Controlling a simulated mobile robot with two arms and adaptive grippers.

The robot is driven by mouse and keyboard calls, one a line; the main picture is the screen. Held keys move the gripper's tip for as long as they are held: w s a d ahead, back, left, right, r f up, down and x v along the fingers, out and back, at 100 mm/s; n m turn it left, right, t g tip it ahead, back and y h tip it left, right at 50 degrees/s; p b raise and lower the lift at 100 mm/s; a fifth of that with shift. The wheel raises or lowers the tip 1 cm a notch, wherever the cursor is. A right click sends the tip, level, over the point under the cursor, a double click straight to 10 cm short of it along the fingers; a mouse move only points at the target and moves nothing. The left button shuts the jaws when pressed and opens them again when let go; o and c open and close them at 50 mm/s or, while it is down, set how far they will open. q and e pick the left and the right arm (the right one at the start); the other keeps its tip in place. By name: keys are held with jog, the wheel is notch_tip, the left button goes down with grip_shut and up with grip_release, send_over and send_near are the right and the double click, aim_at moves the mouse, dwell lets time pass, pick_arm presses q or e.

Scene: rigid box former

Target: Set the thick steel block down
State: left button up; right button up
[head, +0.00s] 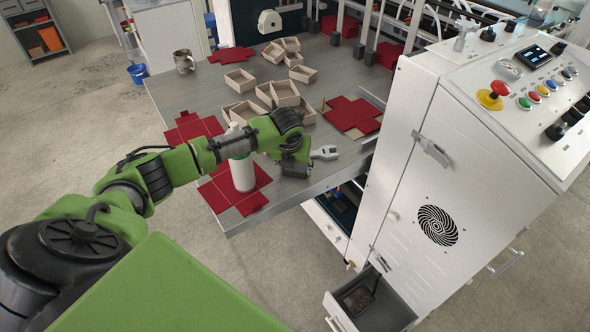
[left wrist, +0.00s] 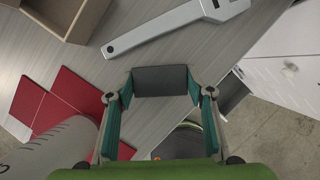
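The thick steel block (left wrist: 160,81) is a dark grey rectangular piece. In the left wrist view it sits between the two fingertips of my left gripper (left wrist: 161,88), with a finger against each end. In the head view my left gripper (head: 294,162) points down over the front part of the grey table (head: 290,196), near its front right edge. The block is mostly hidden there by the gripper. I cannot tell whether its underside touches the table. My right gripper is not in view.
A grey wrench (head: 325,152) lies just right of the gripper. A white cylinder (head: 242,174) stands on a red flat blank (head: 220,190) to the left. Several small open boxes (head: 240,80) and a metal mug (head: 184,62) are farther back. A white machine cabinet (head: 450,170) stands right.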

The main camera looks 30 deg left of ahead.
pick_arm(q)
jog(key=shift+w, duration=0.1)
jog(key=c, duration=0.3)
jog(key=shift+r, duration=0.1)
jog(key=shift+c, duration=0.2)
